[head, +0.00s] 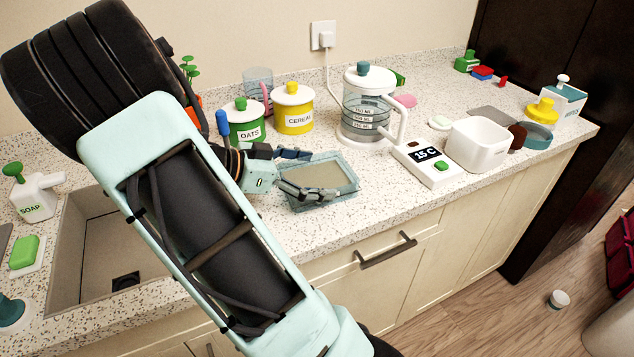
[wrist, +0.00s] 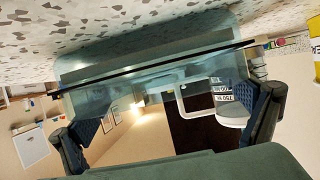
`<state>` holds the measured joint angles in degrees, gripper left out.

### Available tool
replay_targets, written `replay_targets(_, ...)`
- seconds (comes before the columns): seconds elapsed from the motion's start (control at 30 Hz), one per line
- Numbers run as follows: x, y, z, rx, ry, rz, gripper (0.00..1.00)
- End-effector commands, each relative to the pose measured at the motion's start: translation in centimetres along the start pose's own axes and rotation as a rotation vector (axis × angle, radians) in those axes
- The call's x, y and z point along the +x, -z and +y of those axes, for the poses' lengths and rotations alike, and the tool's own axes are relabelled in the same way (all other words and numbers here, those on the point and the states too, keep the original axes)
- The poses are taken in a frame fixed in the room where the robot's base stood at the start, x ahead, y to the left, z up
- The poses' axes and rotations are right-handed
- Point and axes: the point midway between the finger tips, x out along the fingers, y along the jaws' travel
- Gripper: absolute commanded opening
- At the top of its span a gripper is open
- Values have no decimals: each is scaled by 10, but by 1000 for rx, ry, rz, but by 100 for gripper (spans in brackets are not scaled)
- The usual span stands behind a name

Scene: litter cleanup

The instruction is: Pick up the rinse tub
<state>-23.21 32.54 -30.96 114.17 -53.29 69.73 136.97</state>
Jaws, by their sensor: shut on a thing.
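The rinse tub (head: 345,183) is a see-through blue-green box with an open top, at the front middle of the counter in the head view. It also fills the middle of the wrist view (wrist: 150,78). My gripper (head: 303,174) reaches it from the left, with its two fingers spread wide and shut on the tub. In the wrist view the dark padded fingers of my gripper (wrist: 170,125) show at the tub's left and right. The tub looks about level. I cannot tell whether it still touches the counter.
Behind the tub stand the oats canister (head: 244,122), cereal canister (head: 293,110) and a clear pitcher (head: 366,110). To the right are a scale-like display (head: 427,160) and a white bin (head: 478,143). The sink (head: 100,235) lies left. The counter's front edge is close.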

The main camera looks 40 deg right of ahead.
Motion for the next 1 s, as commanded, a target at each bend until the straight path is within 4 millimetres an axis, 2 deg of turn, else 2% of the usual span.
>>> replay_targets(0.27,-2,4,0,1,1,0,60)
replay_targets(0.5,-13,29,-1,5,3,-2,60)
replay_targets(0.67,-11,56,16,2,1,-3,60)
replay_targets(0.87,-8,97,41,3,2,-5,60)
replay_targets(1.0,4,114,63,1,1,-4,60)
